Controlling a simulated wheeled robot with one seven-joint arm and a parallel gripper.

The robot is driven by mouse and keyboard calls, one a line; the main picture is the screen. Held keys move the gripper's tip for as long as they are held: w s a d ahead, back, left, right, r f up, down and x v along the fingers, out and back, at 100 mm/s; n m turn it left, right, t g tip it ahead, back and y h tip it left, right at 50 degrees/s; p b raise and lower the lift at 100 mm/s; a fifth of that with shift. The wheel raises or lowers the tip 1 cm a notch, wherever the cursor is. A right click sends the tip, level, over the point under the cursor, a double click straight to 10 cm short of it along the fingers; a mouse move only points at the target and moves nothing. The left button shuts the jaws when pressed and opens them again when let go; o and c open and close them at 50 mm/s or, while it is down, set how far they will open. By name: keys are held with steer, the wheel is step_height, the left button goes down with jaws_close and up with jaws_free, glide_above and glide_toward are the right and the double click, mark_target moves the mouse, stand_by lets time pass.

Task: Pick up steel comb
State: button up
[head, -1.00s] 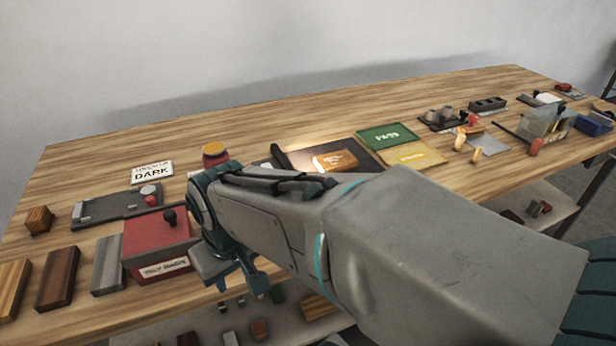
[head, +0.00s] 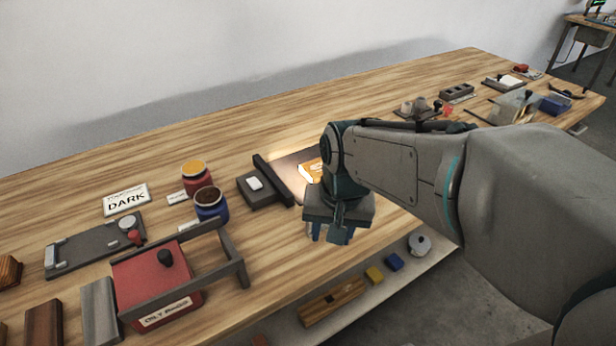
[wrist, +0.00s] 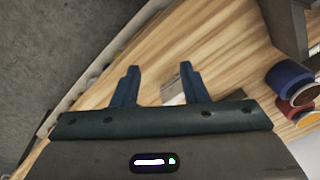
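I cannot make out a steel comb for certain in either view. My gripper (head: 331,236) is above the front edge of the wooden table, right of the red box, and hides part of the table behind it. In the wrist view my gripper (wrist: 158,85) shows two blue fingers spread apart with nothing held between them. Bare wood and part of a pale flat piece (wrist: 177,99) show beyond the fingers.
A red box (head: 155,280) with a dark frame (head: 238,258) stands left of my gripper. Behind are a blue jar (head: 211,210), a yellow-topped jar (head: 194,176) and a dark tray (head: 283,172). A lower shelf holds a wooden block (head: 332,302).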

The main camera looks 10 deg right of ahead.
steer(key=w+r+m+g+p, duration=0.2)
steer(key=w+r+m+p, duration=0.5)
steer(key=w+m, duration=0.35)
steer(key=shift+h, duration=0.3)
step_height(320, 180, down, 8)
steer(key=shift+s+f+b, duration=0.15)
steer(key=shift+b, duration=0.15)
steer(key=f, duration=0.5)
steer(key=shift+s+d+f, duration=0.1)
steer(key=shift+d+f, duration=0.1)
steer(key=shift+f, duration=0.1)
jaws_close()
